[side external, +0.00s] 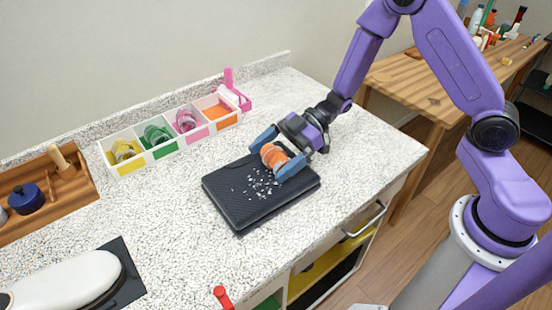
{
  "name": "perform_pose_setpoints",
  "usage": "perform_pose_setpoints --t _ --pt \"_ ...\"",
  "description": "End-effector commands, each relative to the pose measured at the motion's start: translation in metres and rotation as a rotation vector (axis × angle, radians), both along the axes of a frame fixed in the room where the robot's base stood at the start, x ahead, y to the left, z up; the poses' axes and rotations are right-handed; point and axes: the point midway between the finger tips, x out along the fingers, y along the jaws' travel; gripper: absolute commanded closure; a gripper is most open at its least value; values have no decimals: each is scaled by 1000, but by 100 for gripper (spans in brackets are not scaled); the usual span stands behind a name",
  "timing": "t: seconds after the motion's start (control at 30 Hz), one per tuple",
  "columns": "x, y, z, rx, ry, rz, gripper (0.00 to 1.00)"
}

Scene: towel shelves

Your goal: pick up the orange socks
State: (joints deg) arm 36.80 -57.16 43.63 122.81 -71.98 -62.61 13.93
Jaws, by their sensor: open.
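The orange socks (273,155), rolled up with pale bands, sit at the far right part of a dark folded towel (238,203) on the speckled counter. My gripper (277,157) is open, with its blue fingers on either side of the socks. One finger is at their upper left and the other at their lower right. I cannot tell whether the fingers touch the socks. The gripper's body hides part of their right side.
A white divided box (127,170) holds yellow, green and pink rolled socks; its orange compartment (217,112) looks empty. A pink object (235,90) stands beside it. White crumbs lie on the towel. A wooden tray (75,190) and white iron-like object (65,280) are left.

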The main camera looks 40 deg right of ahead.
Motion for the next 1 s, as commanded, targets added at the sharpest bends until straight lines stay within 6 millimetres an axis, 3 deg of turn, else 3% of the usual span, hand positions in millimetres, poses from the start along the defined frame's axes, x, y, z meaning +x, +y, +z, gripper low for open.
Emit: perform_pose_setpoints --t 0.33,0.37,0.5,1.0 --pt "1 9 -4 0 1 -1 0" --pt "1 9 -4 0 1 -1 3" --pt "1 9 -4 0 1 -1 46" --pt "1 9 5 2 -1 -2 46"
